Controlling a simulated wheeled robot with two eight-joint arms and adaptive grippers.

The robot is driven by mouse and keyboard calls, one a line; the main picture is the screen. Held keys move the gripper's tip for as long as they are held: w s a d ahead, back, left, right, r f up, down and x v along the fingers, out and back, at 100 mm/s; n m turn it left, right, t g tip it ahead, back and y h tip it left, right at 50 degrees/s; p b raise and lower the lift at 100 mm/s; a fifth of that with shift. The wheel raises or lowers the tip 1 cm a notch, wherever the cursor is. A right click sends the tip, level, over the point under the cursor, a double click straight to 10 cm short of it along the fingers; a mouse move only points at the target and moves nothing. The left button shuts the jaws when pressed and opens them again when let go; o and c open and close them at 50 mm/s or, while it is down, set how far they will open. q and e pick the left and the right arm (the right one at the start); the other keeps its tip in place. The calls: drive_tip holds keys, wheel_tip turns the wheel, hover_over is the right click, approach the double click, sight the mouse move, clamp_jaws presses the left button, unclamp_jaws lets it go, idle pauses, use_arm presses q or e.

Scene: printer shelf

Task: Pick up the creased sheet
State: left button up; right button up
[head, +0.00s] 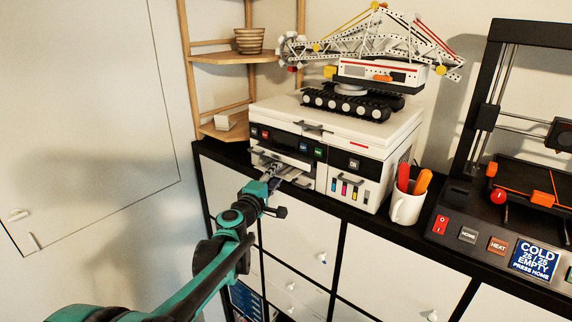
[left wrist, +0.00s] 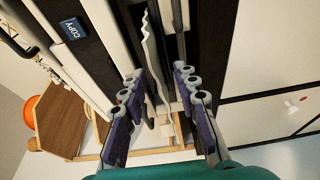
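The creased sheet (left wrist: 151,55) shows in the left wrist view as a thin white strip with a wavy edge, inside the dark front opening of the white printer (head: 345,133). My left gripper (head: 270,172) is at that opening in the head view. In the left wrist view the two purple-and-grey fingers of the left gripper (left wrist: 158,78) are apart, with the sheet's edge between them. I cannot tell whether either finger touches it. In the head view the sheet is hard to make out behind the gripper. My right gripper is not in view.
A toy excavator model (head: 365,70) stands on the printer. A white mug (head: 406,207) with red and orange handles is right of it, then a 3D printer (head: 500,200). A wooden corner shelf (head: 233,57) is at the left. The cabinet (head: 300,237) is below.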

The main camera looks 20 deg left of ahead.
use_arm(q)
drive_tip(key=shift+s, duration=0.1)
clamp_jaws()
drive_tip(key=shift+r, duration=0.15)
